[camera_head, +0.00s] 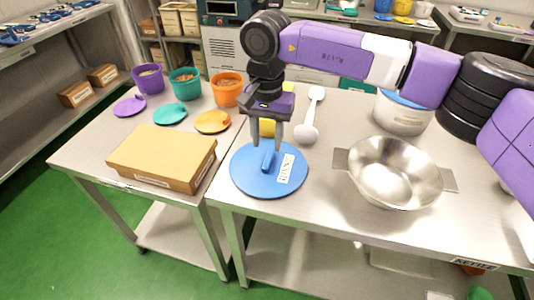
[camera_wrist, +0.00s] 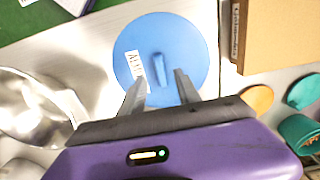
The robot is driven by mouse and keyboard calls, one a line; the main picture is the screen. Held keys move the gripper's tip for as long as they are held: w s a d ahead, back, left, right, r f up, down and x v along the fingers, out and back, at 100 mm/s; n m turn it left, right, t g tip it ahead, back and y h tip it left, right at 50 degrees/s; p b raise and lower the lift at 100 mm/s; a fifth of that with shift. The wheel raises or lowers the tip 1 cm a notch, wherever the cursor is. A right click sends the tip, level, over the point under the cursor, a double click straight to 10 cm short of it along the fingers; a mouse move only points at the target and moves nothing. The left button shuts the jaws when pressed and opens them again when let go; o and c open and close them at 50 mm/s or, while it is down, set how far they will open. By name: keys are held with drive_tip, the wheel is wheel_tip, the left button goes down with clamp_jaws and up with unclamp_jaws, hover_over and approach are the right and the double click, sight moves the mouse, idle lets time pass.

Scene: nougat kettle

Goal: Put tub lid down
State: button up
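The tub lid (camera_head: 247,180) is a blue disc with a raised bar handle and a white label. It lies flat on the metal table near its front left corner, and it also shows in the wrist view (camera_wrist: 190,40). My gripper (camera_head: 267,147) is above the lid, pointing down. In the wrist view, my gripper (camera_wrist: 160,78) has its fingers apart, with the handle (camera_wrist: 158,66) showing between them and a gap on either side. A white tub (camera_head: 402,117) with blue at its top stands at the back right, partly behind my arm.
A steel two-handled bowl (camera_head: 395,172) stands right of the lid. A white scoop (camera_head: 308,128) and a yellow object (camera_head: 267,127) lie behind it. A cardboard box (camera_head: 163,157) is on the left table, with purple, teal and orange tubs (camera_head: 226,90) and their lids behind.

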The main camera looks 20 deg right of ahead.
drive_tip(key=shift+r, duration=2.75)
